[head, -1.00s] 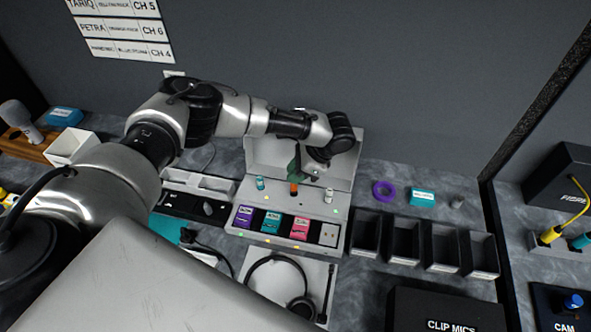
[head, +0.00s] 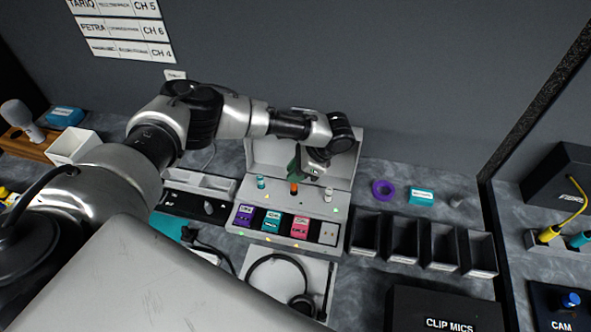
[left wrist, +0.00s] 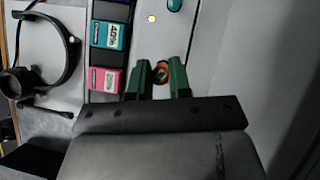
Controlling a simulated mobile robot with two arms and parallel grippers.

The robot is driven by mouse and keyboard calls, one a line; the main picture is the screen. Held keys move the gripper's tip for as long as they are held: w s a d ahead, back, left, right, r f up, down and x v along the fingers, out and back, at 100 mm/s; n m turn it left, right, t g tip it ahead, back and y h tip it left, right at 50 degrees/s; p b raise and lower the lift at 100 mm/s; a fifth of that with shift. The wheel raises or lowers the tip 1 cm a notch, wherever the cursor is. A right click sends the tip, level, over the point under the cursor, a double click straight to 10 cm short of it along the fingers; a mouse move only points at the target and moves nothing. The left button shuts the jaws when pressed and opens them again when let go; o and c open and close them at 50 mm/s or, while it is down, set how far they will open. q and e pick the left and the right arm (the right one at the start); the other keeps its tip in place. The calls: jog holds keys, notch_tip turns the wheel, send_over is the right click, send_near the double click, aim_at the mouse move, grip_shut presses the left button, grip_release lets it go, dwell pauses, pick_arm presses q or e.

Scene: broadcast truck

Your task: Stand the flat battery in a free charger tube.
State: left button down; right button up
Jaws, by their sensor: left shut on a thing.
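The charger (head: 238,222) is a pale box with an open lid behind it. A teal battery (head: 261,183) and a white battery (head: 328,194) stand upright in its back row. The orange battery (head: 293,189) is between them, upright or nearly so, in line with that row. My left gripper (head: 294,178) is over the charger, its green fingers shut on the orange battery. In the left wrist view the battery's round orange end (left wrist: 162,72) shows between the fingertips (left wrist: 161,74). How deep it sits in a tube is hidden. My right gripper is not in view.
A headset (head: 300,303) lies in front.

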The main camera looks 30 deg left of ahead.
pick_arm(q)
jog(key=shift+p, duration=0.4)
jog(key=shift+f+b, duration=0.7)
jog(key=shift+f, duration=0.45)
dwell(0.4)
jog(key=c, duration=1)
grip_release()
jog(key=shift+r, duration=0.1)
